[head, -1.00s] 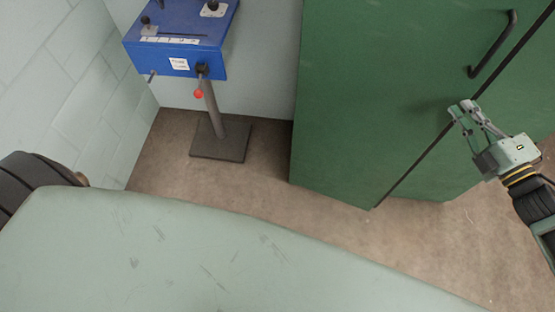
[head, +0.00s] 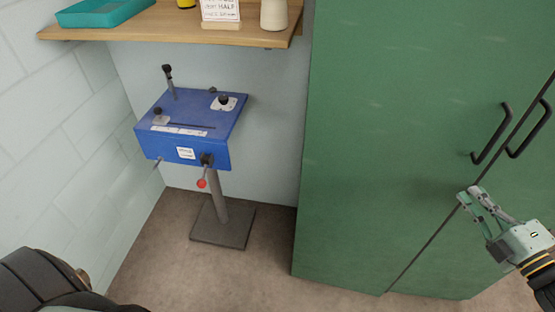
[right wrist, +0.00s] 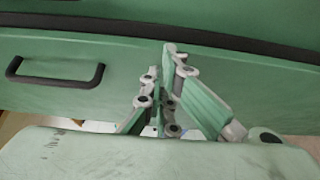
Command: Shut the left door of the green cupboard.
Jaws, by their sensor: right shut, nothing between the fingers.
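The green cupboard (head: 430,90) fills the right half of the head view. Its left door (head: 390,150) is the wide panel with a dark handle (head: 490,133). It looks nearly flush with the right door, with a thin dark seam between them and a small step at the bottom. The right door's handle (head: 530,130) is beside it. My right gripper (head: 470,193) is shut and empty, its tips at the seam below the handles. The right wrist view shows its fingers (right wrist: 170,75) before a green panel and dark strip; contact cannot be told. My left gripper is out of view.
A blue control box (head: 190,125) stands on a post left of the cupboard. Above it, a wooden shelf (head: 190,30) carries a teal tray (head: 105,12), a sign and a pale vase-like object (head: 273,14). The floor (head: 270,250) between post and cupboard is clear.

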